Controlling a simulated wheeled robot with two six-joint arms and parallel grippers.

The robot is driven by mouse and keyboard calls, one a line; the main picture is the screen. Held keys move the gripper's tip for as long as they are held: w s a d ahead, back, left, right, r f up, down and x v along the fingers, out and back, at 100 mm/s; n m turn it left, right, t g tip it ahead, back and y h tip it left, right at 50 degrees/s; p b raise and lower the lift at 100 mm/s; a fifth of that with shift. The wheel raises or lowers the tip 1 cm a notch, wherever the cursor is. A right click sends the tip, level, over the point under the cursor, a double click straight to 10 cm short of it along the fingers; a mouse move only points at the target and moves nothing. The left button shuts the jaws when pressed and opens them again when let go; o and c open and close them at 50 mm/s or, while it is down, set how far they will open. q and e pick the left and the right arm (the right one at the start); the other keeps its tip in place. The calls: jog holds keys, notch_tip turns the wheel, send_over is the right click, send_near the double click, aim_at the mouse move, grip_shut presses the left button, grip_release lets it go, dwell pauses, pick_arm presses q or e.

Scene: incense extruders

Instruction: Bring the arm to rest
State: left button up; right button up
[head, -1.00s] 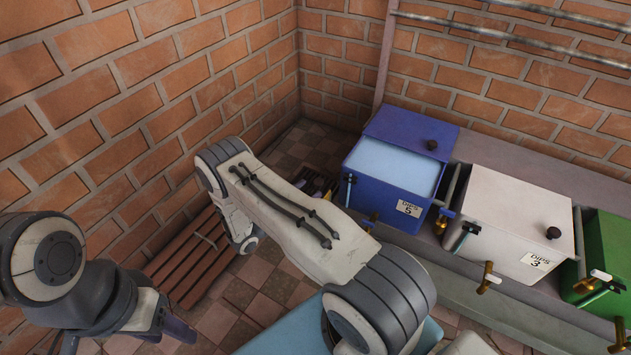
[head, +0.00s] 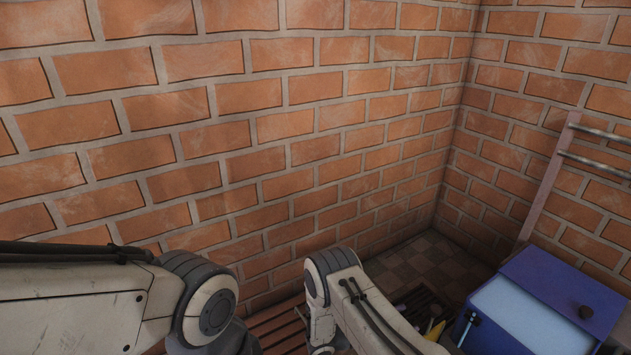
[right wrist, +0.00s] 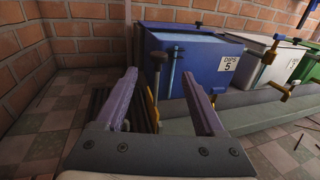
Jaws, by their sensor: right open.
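My right gripper (right wrist: 159,75) shows in the right wrist view with its two purple fingers spread wide and nothing between them. It faces the blue box (right wrist: 205,62) labelled 5, which shows beyond and mostly right of the fingers. In the head view my right arm (head: 350,300) bends at the lower middle, left of the same blue box (head: 530,315). I cannot make out its fingers clearly there. My left arm (head: 80,295) comes in from the left edge, with its joint (head: 205,305) low in the picture. Its gripper is out of view.
Brick walls (head: 250,150) meet in a corner behind the arms. Reddish wooden slats (head: 285,330) lie low beside them. In the right wrist view, a white box (right wrist: 262,55) and a green box (right wrist: 305,65) stand past the blue one. Tiled floor (right wrist: 45,135) is clear at left.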

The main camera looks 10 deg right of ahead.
jog(key=s+a+r+m+g+y+p, duration=0.1)
jog(key=s+a+r+m+y, duration=0.15)
jog(key=r, duration=0.35)
jog(key=s+a+r+m+g+y+p, duration=0.1)
jog(key=a+r+m+g+p, duration=0.1)
jog(key=a+r, duration=0.35)
jog(key=s+a+r+m+g+y+p, duration=0.1)
jog(key=s+a+r+m+y, duration=0.1)
jog(key=r, duration=0.6)
jog(key=s+a+r+m+t+y+p, duration=0.1)
jog(key=s+a+r+m+y+p, duration=0.2)
jog(key=s+a+r+y, duration=0.45)
jog(key=s+a+r+m+t+y+p, duration=0.1)
jog(key=s+a+r+m+y+p, duration=0.3)
jog(key=s+a+r, duration=0.65)
notch_tip(320, 180, up, 36)
jog(key=s+d+n+y+p, duration=0.1)
jog(key=s+d+p, duration=0.1)
jog(key=p, duration=3.4)
jog(key=shift+r+y+p, duration=0.25)
jog(key=shift+y+p, duration=0.05)
jog(key=shift+p, duration=0.05)
